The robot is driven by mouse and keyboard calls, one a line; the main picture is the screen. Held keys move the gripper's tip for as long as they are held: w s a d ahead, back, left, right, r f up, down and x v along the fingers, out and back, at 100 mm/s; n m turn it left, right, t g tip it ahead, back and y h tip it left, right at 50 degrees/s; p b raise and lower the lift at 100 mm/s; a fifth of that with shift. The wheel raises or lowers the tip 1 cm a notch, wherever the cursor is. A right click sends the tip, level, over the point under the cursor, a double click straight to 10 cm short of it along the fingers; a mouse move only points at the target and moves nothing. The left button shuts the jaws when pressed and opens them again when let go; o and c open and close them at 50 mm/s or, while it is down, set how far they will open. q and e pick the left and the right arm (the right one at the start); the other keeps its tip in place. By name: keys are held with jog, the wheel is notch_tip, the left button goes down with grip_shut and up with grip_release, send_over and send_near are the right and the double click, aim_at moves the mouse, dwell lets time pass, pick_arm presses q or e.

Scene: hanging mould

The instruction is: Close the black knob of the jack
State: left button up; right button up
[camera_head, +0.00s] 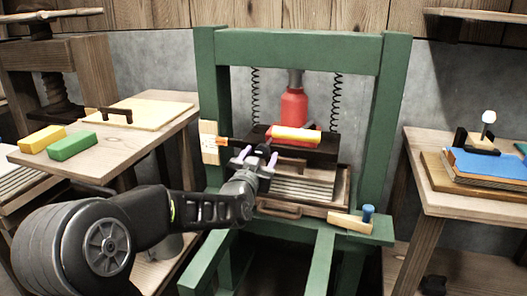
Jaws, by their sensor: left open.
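The red jack (293,106) stands upright in the middle of the green press frame (298,47), under a grey ram. A yellow bar (297,134) lies across the front of the jack's dark base plate (322,149). A small black piece (263,148), apparently the knob, shows at the front of the base between my fingertips. My left gripper (257,156) is open in front of it, its two pale fingers to either side. I cannot tell whether they touch it. The knob's turn position is too small to tell. My right gripper is out of view.
A wooden block (209,142) is on the frame's left post. Stacked sheets (303,188) lie below the jack. A left table (155,150) holds yellow and green blocks. A right table (490,204) holds a blue book (487,164). A small wooden piece with a blue peg (368,213) sits at the front right.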

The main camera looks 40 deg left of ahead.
aim_at(262, 153)
pick_arm(q)
jog(key=shift+x, duration=1.95)
grip_shut()
